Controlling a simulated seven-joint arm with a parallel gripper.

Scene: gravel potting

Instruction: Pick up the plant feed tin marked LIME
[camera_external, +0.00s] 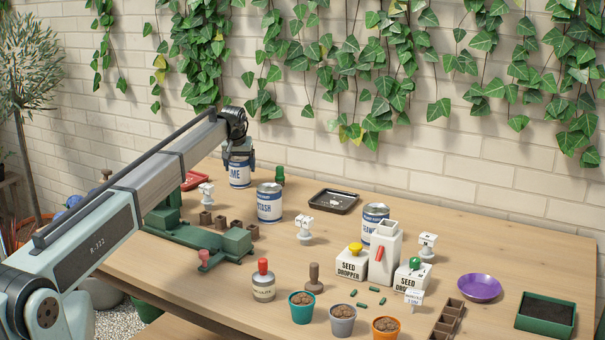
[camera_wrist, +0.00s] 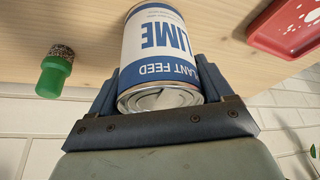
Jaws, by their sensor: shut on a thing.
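The plant feed tin marked LIME (camera_wrist: 155,45) fills the middle of the wrist view, a white and blue can with a silver lid. My gripper (camera_wrist: 158,85) is shut on it, with a finger on each side of the can. In the external view the tin (camera_external: 240,170) is at the back left of the table, below the end of my arm, and my gripper (camera_external: 239,153) is at its top. I cannot tell whether its base touches the table. Two similar tins stand to its right: one whose label ends in "TASH" (camera_external: 269,205) and one partly hidden (camera_external: 374,218).
A green press-like tool (camera_external: 200,240) stands in front. Seed droppers, pots and a purple dish (camera_external: 479,288) occupy the right side.

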